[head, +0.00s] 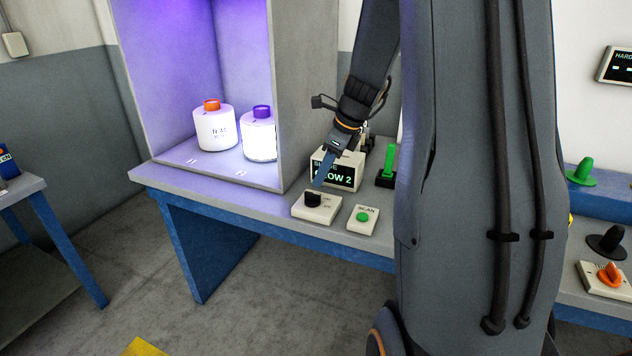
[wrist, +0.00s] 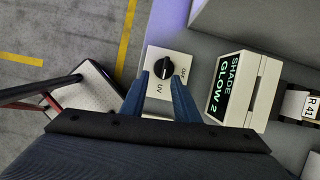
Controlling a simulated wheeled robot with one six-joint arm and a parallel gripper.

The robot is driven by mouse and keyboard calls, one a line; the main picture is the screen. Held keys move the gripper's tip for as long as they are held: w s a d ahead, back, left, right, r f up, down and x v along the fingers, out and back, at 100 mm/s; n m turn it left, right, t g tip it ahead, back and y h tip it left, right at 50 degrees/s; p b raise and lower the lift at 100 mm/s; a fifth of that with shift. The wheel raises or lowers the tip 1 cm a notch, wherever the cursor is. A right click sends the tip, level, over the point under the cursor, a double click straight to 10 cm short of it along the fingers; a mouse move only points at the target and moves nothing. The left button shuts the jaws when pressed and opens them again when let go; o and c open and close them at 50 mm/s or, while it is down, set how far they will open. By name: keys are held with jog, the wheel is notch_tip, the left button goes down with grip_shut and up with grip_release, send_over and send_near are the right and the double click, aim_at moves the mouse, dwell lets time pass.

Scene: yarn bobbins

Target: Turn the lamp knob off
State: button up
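The lamp knob (head: 313,199) is a black knob on a small white box (head: 322,213) at the table's front edge. In the wrist view the knob (wrist: 161,68) sits on the box's face, between labels reading "OFF" and "UV". The lamp's purple light (head: 190,6) glows inside the grey booth. My gripper (head: 320,182) points down just above the knob. In the wrist view its two blue fingers (wrist: 160,82) are spread apart, with the knob slightly ahead of the gap. Nothing is between them. Contact with the knob cannot be told.
A "GLOW 2" display (head: 333,175) stands right behind the knob box. A white box with a green scan button (head: 362,218) is to its right, and a green lever (head: 388,165) farther back. The booth (head: 305,120) stands left, holding two white bobbins (head: 216,130).

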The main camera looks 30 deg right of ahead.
aim_at(313, 193)
jog(key=shift+m, duration=0.5)
jog(key=x, duration=0.2)
jog(key=p+x, duration=0.1)
jog(key=x, duration=0.2)
jog(key=d+x, duration=0.1)
jog(key=x, duration=0.1)
jog(key=shift+w+a+f, duration=0.1)
jog(key=shift+w+f, duration=0.1)
jog(key=shift+w, duration=0.2)
grip_shut()
